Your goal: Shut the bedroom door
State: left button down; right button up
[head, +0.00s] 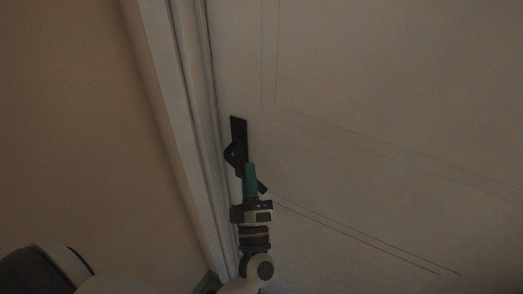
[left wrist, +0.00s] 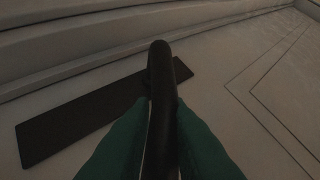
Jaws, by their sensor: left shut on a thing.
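The bedroom door (head: 380,90) is a pale panelled door that fills the right of the head view. Its dark handle plate (head: 238,130) sits near the door's left edge, with a black curved handle (head: 233,155) on it. My left gripper (head: 250,172) is at the handle. In the left wrist view, its green fingers (left wrist: 160,145) are shut on the black handle (left wrist: 162,85), one on each side. The dark plate (left wrist: 80,115) lies behind the handle there. The door looks close against the frame, but I cannot tell whether it is latched. My right gripper is out of view.
The pale door frame (head: 180,100) runs down along the door's left edge. A plain brown wall (head: 80,120) is left of it. No loose objects show around the handle.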

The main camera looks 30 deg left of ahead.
pick_arm(q)
jog(key=shift+s+d+f, duration=0.15)
jog(key=shift+s+f, duration=0.1)
jog(key=shift+s, duration=0.4)
jog(key=c, duration=1.7)
grip_release()
jog(key=o, duration=0.3)
jog(key=shift+s+r, duration=0.1)
jog(key=shift+s, duration=0.15)
jog(key=shift+o, duration=0.2)
jog(key=shift+s+r+y, duration=0.15)
jog(key=shift+s+y, duration=0.1)
jog(key=shift+y, duration=0.05)
jog(key=shift+w, duration=0.2)
